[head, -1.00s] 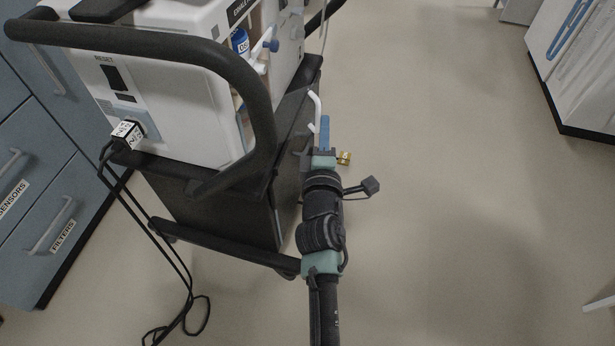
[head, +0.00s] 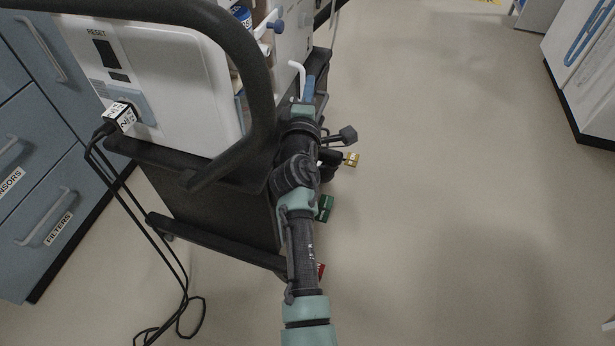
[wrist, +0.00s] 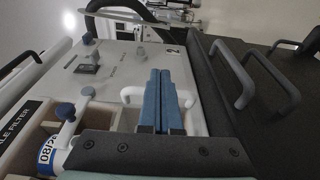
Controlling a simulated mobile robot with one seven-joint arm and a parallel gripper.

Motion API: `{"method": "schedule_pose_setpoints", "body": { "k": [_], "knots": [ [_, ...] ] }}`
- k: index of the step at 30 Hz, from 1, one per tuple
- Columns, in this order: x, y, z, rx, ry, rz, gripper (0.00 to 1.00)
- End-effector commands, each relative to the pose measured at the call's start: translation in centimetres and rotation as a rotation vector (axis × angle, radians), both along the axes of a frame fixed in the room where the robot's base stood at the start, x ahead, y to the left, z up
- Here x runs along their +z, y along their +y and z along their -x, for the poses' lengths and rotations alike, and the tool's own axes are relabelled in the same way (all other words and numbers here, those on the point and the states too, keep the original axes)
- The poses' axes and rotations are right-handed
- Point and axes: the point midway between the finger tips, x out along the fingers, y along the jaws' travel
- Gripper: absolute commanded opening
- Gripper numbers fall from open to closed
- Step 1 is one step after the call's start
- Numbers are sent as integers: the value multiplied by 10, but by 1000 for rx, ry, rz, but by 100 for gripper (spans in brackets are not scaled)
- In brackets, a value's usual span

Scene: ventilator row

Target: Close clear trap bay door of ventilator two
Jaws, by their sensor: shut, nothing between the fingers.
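The ventilator (head: 165,85) stands on a dark cart at the left of the head view, its open bay side facing right. In the bay, a blue-labelled part shows in the wrist view (wrist: 48,152) beside beige compartments. A white looped handle (head: 297,72) stands out at the bay side; it also shows in the wrist view (wrist: 128,95). The clear door panel is hard to make out. My gripper (head: 308,88) is shut and empty, its blue fingers (wrist: 158,75) overlapping the handle in the wrist view. I cannot tell whether they touch it.
A black push bar (head: 262,75) curves around the ventilator. Black cables (head: 150,245) hang to the floor. Blue drawers (head: 45,215) are at the left. A white cabinet (head: 590,75) is at the far right. The floor between (head: 450,220) is clear.

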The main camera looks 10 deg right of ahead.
Motion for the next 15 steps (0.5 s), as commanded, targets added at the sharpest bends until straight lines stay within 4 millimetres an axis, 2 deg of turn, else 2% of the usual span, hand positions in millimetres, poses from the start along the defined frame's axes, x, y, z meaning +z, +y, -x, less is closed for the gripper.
{"method": "schedule_pose_setpoints", "body": {
  "k": [6,15],
  "knots": [
    [-1,8,-11,1,-1,0,0],
    [0,10,-15,1,0,1,0]
  ]
}}
